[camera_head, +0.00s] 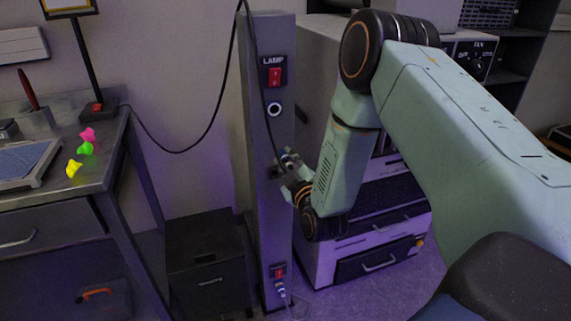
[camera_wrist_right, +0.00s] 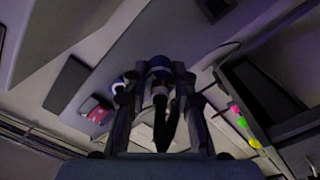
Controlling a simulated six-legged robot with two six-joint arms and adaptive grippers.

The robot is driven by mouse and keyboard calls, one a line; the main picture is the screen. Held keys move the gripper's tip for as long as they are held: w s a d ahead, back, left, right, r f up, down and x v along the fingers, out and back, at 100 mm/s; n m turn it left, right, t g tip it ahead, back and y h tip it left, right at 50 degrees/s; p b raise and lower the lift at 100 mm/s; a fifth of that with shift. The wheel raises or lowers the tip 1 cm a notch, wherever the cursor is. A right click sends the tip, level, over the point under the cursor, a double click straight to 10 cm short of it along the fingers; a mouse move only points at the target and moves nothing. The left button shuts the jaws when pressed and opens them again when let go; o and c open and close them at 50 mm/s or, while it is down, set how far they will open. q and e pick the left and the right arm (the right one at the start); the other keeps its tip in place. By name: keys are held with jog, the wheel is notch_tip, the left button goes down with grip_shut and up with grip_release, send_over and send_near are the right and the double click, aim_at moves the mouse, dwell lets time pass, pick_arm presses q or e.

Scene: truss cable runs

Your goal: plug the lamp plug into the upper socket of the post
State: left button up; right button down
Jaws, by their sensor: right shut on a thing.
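The grey post (camera_head: 248,150) stands upright at the centre. The upper socket (camera_head: 274,109), a white ring with a dark hole, sits below the red LAMP switch (camera_head: 275,77) and looks empty. My right gripper (camera_head: 286,163) is in front of the post, below that socket. In the right wrist view its fingers (camera_wrist_right: 160,97) are shut on the lamp plug (camera_wrist_right: 159,72), which points toward the post. The socket's white ring (camera_wrist_right: 117,87) shows partly behind the left finger. In the head view the plug is mostly hidden by the gripper. My left gripper is out of view.
A black cable (camera_head: 253,60) hangs along the post to my gripper. Another plug (camera_head: 280,288) is at the lower socket. A desk (camera_head: 95,180) with a lamp (camera_head: 83,50) stands left, a black cabinet (camera_head: 205,255) beside the post. A drawer unit (camera_head: 385,225) stands close behind my right arm.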

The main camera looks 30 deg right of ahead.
notch_tip(320, 180, up, 11)
jog(key=s+m+p, duration=0.2)
jog(key=m+p, duration=0.1)
jog(key=p, duration=0.6)
jog(key=shift+w+d+f+m+b, duration=0.15)
jog(key=shift+w+m+b, duration=0.55)
jog(key=shift+w, duration=0.55)
jog(key=shift+w+d+f+m+b, duration=0.15)
jog(key=shift+w+m+b, duration=0.55)
jog(key=shift+w, duration=0.5)
jog(key=shift+a, duration=0.1)
jog(key=shift+x, duration=0.85)
dwell(0.6)
